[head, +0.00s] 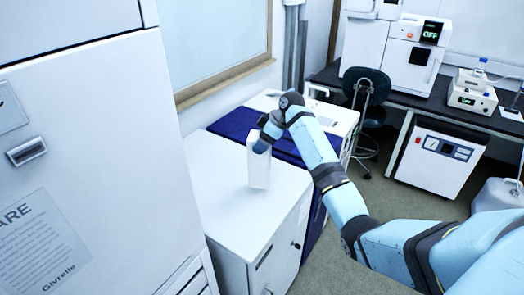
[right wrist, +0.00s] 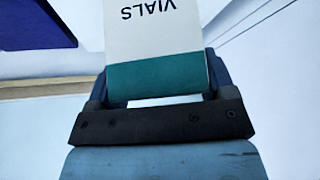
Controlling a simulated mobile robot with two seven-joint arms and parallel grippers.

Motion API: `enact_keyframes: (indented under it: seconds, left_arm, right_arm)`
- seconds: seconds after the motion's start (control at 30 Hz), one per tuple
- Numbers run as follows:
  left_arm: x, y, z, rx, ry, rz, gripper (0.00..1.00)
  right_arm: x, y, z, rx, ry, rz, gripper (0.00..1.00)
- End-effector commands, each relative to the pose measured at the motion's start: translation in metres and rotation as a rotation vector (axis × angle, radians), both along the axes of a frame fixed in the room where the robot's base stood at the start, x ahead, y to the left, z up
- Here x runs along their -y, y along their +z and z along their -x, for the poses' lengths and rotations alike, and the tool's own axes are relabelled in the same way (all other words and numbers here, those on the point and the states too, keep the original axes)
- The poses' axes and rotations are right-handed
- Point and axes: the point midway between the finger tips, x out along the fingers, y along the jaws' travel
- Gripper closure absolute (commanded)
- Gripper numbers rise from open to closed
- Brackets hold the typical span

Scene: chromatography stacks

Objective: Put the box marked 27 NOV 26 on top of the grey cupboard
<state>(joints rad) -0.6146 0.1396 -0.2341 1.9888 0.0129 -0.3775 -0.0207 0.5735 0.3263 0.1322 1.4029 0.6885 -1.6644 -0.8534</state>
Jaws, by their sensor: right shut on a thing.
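My right gripper (head: 262,143) is shut on a white box (head: 258,170), which it holds upright over the top of the grey cupboard (head: 228,218). The box's lower end is at or very close to the cupboard top; I cannot tell whether it touches. In the right wrist view the box (right wrist: 153,35) sits between the two fingers of the right gripper (right wrist: 158,82). It has a green band and the word VIALS, upside down. No date shows on the faces I see. My left gripper is out of view.
A tall white cabinet (head: 110,130) stands close on the left. A chair (head: 367,90) and a bench with instruments are farther back. The cupboard top around the box is clear.

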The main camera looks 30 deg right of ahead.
Motion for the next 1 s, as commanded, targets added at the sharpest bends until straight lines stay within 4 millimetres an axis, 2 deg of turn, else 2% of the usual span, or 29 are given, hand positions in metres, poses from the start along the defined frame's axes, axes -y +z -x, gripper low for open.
enact_keyframes:
  seconds: [0.13,0.33,0.7,0.73,0.8,1.0]
  left_arm:
    - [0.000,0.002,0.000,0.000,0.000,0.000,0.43]
    - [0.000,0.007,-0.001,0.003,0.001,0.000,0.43]
    - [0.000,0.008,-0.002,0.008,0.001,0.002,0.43]
    - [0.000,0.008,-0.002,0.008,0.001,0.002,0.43]
    - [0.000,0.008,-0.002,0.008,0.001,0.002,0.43]
    - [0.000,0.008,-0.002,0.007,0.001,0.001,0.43]
  right_arm:
    - [0.000,-0.012,0.000,-0.002,-0.001,-0.002,0.68]
    - [0.000,-0.041,0.000,-0.002,-0.002,-0.002,0.68]
    - [0.000,-0.046,0.000,0.000,-0.001,0.000,0.68]
    - [0.000,-0.046,0.000,0.000,-0.001,0.000,0.17]
    - [0.000,-0.046,0.000,0.000,-0.001,0.000,0.01]
    - [0.000,-0.046,0.000,0.000,-0.001,0.000,0.00]
